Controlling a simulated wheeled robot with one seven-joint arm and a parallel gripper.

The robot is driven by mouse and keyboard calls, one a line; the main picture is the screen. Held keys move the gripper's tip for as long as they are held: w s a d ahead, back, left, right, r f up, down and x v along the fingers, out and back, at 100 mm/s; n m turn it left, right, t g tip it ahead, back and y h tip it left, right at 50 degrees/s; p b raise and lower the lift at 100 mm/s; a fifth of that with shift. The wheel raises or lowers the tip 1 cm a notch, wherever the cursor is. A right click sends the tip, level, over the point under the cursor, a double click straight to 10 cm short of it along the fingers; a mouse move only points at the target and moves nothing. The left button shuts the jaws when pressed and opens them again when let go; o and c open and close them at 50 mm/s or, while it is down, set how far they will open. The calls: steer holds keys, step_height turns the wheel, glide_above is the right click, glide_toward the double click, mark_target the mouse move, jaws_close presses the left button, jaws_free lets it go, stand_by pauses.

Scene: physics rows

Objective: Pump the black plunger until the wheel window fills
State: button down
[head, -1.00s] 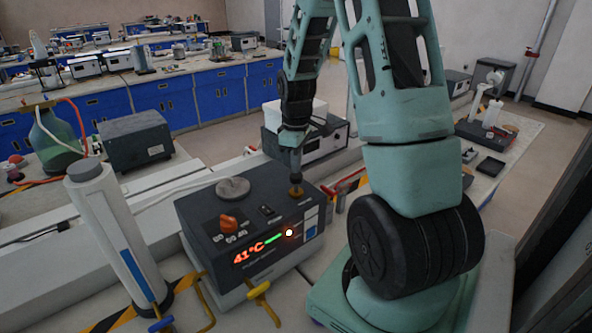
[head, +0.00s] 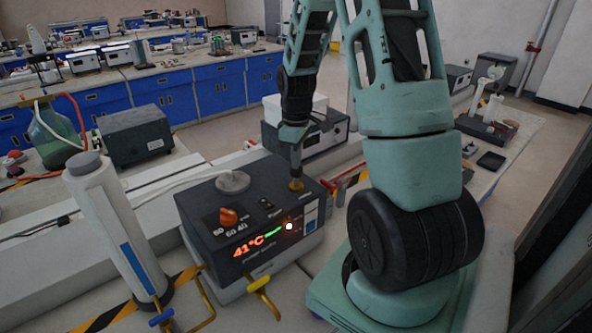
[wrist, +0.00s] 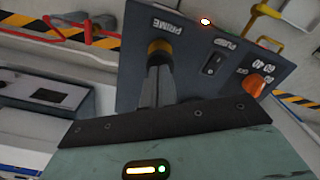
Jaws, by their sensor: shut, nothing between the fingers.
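The dark box-shaped unit (head: 250,215) stands on the bench with a glowing 41°C display. A brass collar (head: 296,185) sits on its top at the right; in the wrist view the collar (wrist: 158,47) is beside the word PRIME. My gripper (head: 296,176) is shut and points straight down at the collar; its fingers (wrist: 156,72) hide the middle of it.
An orange knob (head: 228,216) and a grey round cap (head: 233,182) are on the unit's top. A white cylinder (head: 108,220) stands at left. Yellow-handled (head: 259,284) and blue-handled (head: 161,317) valves are in front. A grey box (head: 135,137) is behind.

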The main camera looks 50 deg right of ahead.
steer(key=shift+f+b, duration=0.85)
steer(key=shift+f, duration=0.55)
steer(key=shift+r, duration=0.2)
steer(key=shift+r+p, duration=1.75)
steer(key=shift+f, duration=0.15)
steer(key=shift+f+b, duration=1.3)
steer(key=shift+f, duration=0.45)
steer(key=shift+r, duration=0.1)
steer(key=shift+r+p, duration=1.6)
steer(key=shift+r, duration=0.15)
